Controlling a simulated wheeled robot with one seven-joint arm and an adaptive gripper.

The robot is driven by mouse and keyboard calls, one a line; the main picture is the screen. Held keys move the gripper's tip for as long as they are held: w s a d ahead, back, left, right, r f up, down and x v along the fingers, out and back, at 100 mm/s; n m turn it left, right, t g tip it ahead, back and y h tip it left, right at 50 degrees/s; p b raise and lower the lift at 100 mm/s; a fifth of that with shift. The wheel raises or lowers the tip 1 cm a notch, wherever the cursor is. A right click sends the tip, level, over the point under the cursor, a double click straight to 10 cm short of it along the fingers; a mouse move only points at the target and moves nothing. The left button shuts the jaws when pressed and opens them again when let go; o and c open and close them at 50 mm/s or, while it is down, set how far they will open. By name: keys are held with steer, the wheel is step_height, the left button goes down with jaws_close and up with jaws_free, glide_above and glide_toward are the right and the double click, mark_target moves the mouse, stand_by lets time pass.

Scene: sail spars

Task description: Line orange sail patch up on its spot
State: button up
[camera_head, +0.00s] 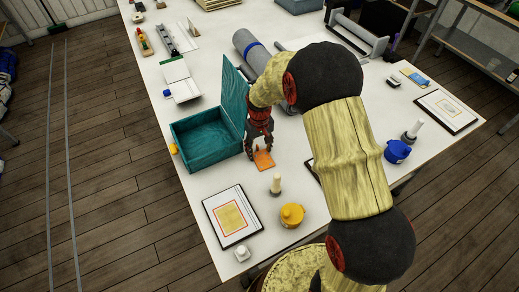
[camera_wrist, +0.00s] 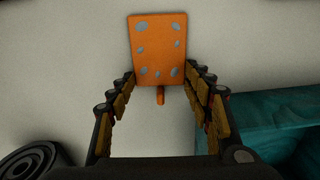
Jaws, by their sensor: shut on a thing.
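The orange sail patch (camera_head: 264,160) is a flat piece just in front of the teal box, right of its front corner. In the wrist view the patch (camera_wrist: 158,48) shows grey spots and a small orange tab at its near edge. My gripper (camera_head: 258,146) is shut on the patch, with its fingertips at the two sides in the wrist view (camera_wrist: 160,78). I cannot tell whether the patch touches the table. A framed sheet (camera_head: 210,210) with a red-outlined yellow square lies at the table's near left. A similar sheet (camera_head: 461,114) lies far right.
The open teal box (camera_head: 190,158) with its raised lid stands close left of my gripper. A cream peg (camera_head: 276,185), a yellow pot (camera_head: 292,215) and a white block (camera_head: 242,254) stand near the front. Bare table lies between box and near sheet.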

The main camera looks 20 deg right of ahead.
steer(key=shift+r, duration=0.1)
steer(key=shift+r+p, duration=1.65)
steer(key=shift+r, duration=0.75)
